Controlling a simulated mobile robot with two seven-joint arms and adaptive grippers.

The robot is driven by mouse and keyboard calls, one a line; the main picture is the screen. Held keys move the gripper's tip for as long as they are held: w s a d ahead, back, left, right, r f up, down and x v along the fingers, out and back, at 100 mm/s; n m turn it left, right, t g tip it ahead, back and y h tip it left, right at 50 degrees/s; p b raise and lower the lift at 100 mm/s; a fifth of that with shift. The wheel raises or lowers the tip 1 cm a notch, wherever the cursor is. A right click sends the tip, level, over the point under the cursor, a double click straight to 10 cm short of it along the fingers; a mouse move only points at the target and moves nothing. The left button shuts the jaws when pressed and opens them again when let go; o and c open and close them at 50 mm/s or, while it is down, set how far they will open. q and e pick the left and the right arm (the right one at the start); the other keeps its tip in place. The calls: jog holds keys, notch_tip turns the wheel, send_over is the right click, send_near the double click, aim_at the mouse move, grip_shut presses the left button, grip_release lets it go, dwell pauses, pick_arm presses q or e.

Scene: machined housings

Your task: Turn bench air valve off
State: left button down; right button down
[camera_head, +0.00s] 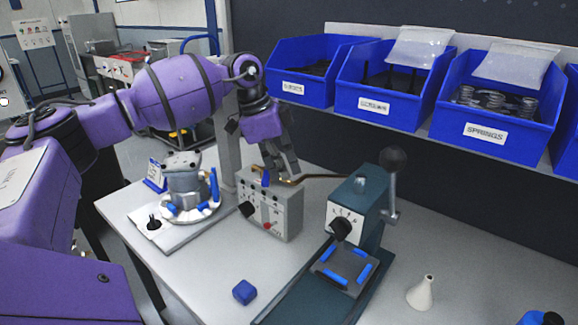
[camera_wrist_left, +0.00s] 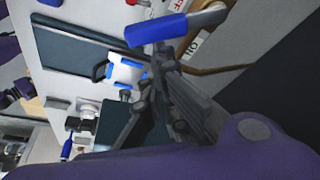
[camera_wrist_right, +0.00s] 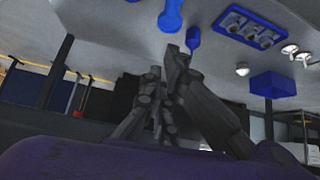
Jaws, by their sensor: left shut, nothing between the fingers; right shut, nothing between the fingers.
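The bench air valve shows a blue lever (camera_head: 266,180) on a brass pipe (camera_head: 320,178), just behind the top of a grey control box (camera_head: 275,208). In the left wrist view the blue lever (camera_wrist_left: 158,30) lies across the top beside a label plate with OFF and ON lettering (camera_wrist_left: 194,45). My left gripper (camera_head: 289,172) is shut and empty, close to the lever; its fingertips (camera_wrist_left: 160,52) are right by the lever's edge, and I cannot tell whether they touch. My right gripper (camera_wrist_right: 178,55) is shut and empty in the right wrist view and out of the head view.
A green press (camera_head: 357,205) with a ball-ended handle stands right of the box. A round housing (camera_head: 185,178) sits in a fixture at left. A blue block (camera_head: 244,292) and white funnel (camera_head: 422,293) are on the bench. Blue bins (camera_head: 385,105) line the shelf behind.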

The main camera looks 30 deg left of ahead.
jog(key=shift+s+f, duration=0.1)
jog(key=shift+s, duration=0.25)
